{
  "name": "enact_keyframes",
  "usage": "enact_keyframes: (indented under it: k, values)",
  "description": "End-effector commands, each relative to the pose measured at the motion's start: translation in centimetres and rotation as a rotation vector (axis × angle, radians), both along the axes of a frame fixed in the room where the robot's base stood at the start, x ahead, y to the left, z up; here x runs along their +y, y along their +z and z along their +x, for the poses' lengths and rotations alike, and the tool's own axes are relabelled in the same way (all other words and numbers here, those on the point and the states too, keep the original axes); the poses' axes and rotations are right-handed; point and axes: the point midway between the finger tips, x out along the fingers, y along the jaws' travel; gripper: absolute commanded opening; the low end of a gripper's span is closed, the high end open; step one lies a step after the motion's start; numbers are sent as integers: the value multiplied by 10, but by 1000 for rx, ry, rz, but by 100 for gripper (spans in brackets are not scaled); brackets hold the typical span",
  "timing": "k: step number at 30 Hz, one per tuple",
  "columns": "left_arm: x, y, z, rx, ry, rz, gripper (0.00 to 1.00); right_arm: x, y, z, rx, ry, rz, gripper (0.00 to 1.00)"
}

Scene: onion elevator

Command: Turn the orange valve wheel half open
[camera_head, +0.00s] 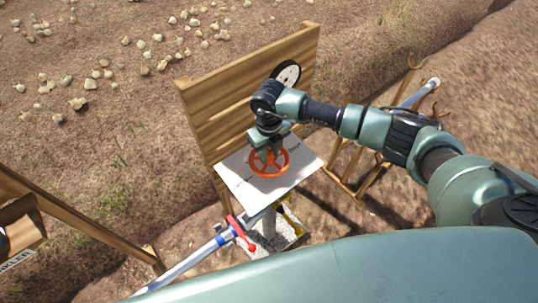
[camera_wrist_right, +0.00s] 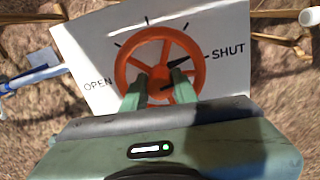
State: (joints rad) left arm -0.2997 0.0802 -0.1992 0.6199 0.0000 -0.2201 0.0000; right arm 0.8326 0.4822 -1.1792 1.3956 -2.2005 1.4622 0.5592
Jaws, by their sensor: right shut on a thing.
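The orange valve wheel (camera_head: 284,163) lies over a white panel (camera_head: 240,181) in front of a wooden board. In the right wrist view the wheel (camera_wrist_right: 121,70) shows spokes and a black pointer (camera_wrist_right: 178,64) directed right, toward the word SHUT. OPEN is printed at the left of the panel (camera_wrist_right: 228,85), with several black tick marks between. My right gripper (camera_head: 269,154) reaches down onto the wheel from above. Its two fingers (camera_wrist_right: 159,84) are shut on the wheel near its hub, hiding part of the lower spokes. My left gripper is not in view.
The wooden board (camera_head: 235,90) with a round black-and-white dial (camera_head: 286,73) stands behind the panel. A red-handled pipe (camera_head: 190,263) runs below. A wooden stand (camera_head: 352,178) is at right. Several onions lie on the soil beyond.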

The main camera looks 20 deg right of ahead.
Motion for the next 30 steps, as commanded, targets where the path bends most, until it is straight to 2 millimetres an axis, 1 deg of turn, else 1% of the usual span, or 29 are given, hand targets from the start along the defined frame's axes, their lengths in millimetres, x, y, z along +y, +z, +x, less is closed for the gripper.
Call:
enact_keyframes:
  k: [1,14,30]
  values:
    - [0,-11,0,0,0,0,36,-1,-4,2,-4,38,-1,0]
    - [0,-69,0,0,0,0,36,0,-5,2,-8,442,-1,0]
    - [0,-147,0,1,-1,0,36,0,-5,2,-8,952,-1,0]
